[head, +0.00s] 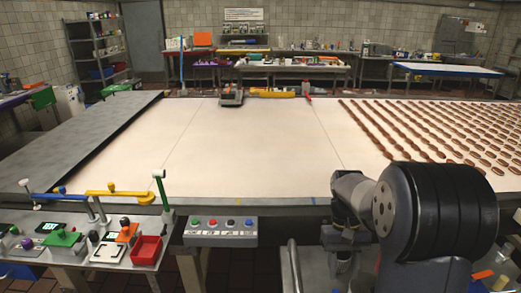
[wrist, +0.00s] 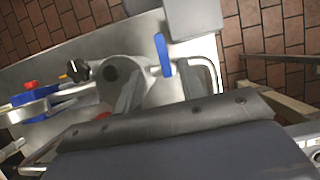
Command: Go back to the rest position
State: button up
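My arm comes in at the lower right of the head view, with its large black joint in front of the table's near edge. My gripper (wrist: 160,92) hangs low there and is hard to make out in the head view. In the wrist view its two grey fingers look spread apart, with nothing seen between them. Beyond the fingers is a metal machine part (wrist: 110,72) with a blue handle (wrist: 162,55) and a black knob (wrist: 76,70). I cannot tell whether the fingers touch it.
A wide pale table (head: 250,145) lies ahead, with rows of brown biscuits (head: 430,140) at right. A button box (head: 220,231) sits at its near edge. A side bench with a red bin (head: 146,250) and small tools is at lower left. Brick floor (wrist: 270,35) shows in the wrist view.

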jog(key=p+x, duration=0.1)
jog(key=x, duration=0.7)
jog(key=shift+s+f, duration=0.2)
jog(key=shift+f, duration=0.3)
jog(key=shift+a+m+y, duration=0.2)
jog(key=shift+m+y, duration=0.05)
jog(key=shift+m, duration=0.45)
jog(key=shift+a+m+y, duration=0.25)
jog(key=shift+m, duration=0.45)
